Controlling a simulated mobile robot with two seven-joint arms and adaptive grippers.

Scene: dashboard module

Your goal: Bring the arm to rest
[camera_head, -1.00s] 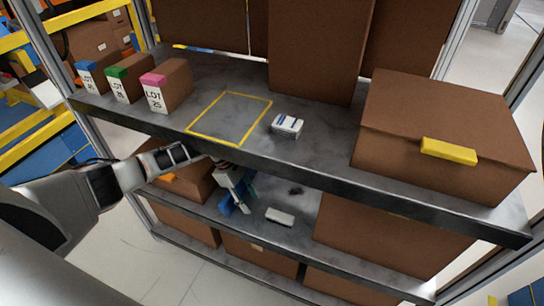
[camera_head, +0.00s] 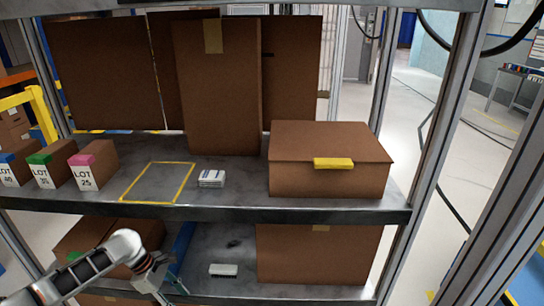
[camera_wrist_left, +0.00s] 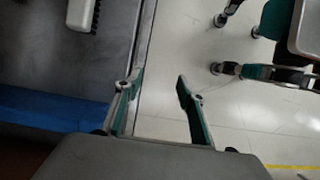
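My left gripper (camera_head: 160,280) is low at the front of the lower shelf (camera_head: 205,255). In the left wrist view its two fingers (camera_wrist_left: 158,90) are apart with nothing between them, over the shelf's front edge and the floor. A small white box-shaped device (camera_head: 223,270) lies on the lower shelf to the right of the gripper, apart from it. Part of it also shows at the top of the left wrist view (camera_wrist_left: 82,12). A similar white device (camera_head: 211,179) lies on the upper shelf, right of a yellow-outlined square (camera_head: 158,182). My right gripper is not in view.
Boxes with blue (camera_head: 15,168), green (camera_head: 48,168) and pink (camera_head: 94,165) labels stand at the upper left. A closed brown box with a yellow tab (camera_head: 330,170) stands at the right. A blue object (camera_head: 180,243) is on the lower shelf behind the gripper. Floor shows right of the rack.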

